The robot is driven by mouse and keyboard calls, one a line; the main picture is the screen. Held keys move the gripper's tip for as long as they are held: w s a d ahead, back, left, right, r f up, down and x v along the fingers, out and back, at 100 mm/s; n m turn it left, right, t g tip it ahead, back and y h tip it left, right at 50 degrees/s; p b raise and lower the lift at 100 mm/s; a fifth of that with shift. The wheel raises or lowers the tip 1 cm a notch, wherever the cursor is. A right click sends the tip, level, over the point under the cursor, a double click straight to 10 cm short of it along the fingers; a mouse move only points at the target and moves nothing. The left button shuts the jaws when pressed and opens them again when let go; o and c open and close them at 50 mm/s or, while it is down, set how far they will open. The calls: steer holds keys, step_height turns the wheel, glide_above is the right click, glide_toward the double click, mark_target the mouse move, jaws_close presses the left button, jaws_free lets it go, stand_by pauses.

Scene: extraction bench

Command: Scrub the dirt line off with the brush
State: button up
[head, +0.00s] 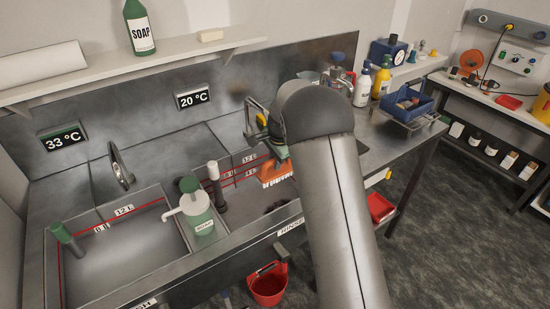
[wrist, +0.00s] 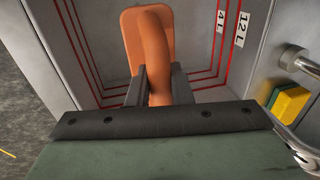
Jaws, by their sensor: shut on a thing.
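My gripper (wrist: 157,80) is shut on the orange brush (wrist: 147,36), with its fingers on either side of the curved handle. In the head view the brush (head: 270,171) is inside the right-hand sink (head: 246,215), labelled RINSE, close to its back wall. Its pale bristles point down there. My arm hides part of that sink. A dark patch (head: 277,205) shows on the sink floor; I cannot tell whether it is dirt or the drain. I cannot make out a separate dirt line. Whether the bristles touch the wall is hidden.
A tap (head: 255,120) rises behind the right sink. In the wrist view a yellow-green sponge (wrist: 289,105) sits beside metal tubing.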

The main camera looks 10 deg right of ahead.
step_height(320, 180, down, 16)
steer(key=b, duration=1)
steer(key=shift+f+b, duration=0.35)
steer(key=shift+f, duration=0.25)
stand_by(0.6)
